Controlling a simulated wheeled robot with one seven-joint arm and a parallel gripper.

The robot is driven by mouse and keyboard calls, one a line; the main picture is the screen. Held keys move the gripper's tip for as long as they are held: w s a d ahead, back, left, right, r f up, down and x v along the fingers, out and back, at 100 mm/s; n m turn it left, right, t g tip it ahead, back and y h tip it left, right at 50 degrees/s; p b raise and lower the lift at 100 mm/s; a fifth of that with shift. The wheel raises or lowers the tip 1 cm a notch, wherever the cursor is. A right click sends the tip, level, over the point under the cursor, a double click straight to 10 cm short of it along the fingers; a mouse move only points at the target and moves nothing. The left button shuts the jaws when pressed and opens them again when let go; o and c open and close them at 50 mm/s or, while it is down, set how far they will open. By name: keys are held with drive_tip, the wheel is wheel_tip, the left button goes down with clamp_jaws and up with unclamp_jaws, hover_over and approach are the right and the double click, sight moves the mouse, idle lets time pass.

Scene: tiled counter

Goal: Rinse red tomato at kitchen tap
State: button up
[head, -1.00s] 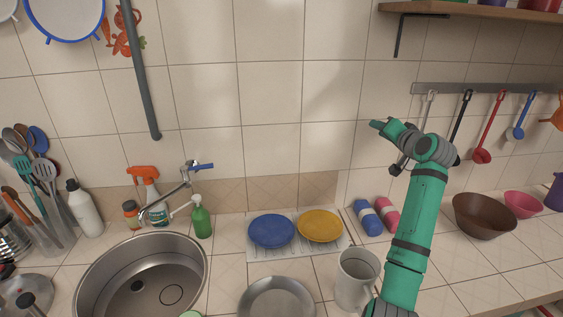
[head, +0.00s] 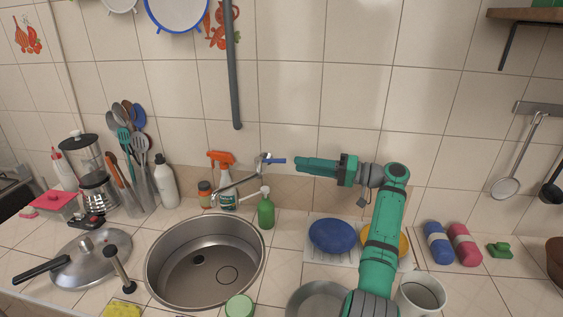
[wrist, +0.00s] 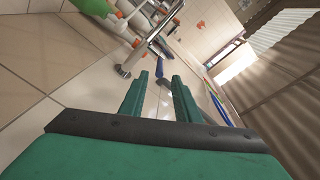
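The kitchen tap (head: 238,186) is a metal spout over the back rim of the round steel sink (head: 252,264), with a blue lever (head: 278,161) pointing right. My gripper (head: 298,163) is level with the lever, just to its right, with its fingers pointing left. In the wrist view, my green fingers (wrist: 159,82) are apart with nothing held between them. The blue lever (wrist: 159,68) shows just beyond the fingertips, beside the metal tap (wrist: 142,48). I see no red tomato in any view. The sink basin looks empty.
A green soap bottle (head: 266,212) and a spray bottle (head: 228,187) stand behind the sink. A blue plate (head: 332,235) sits on a rack below my forearm. A white mug (head: 420,291) and metal pan (head: 318,301) are near the front. A pot lid (head: 90,258) lies left.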

sight(263, 159)
drive_tip(key=x, duration=0.9)
clamp_jaws()
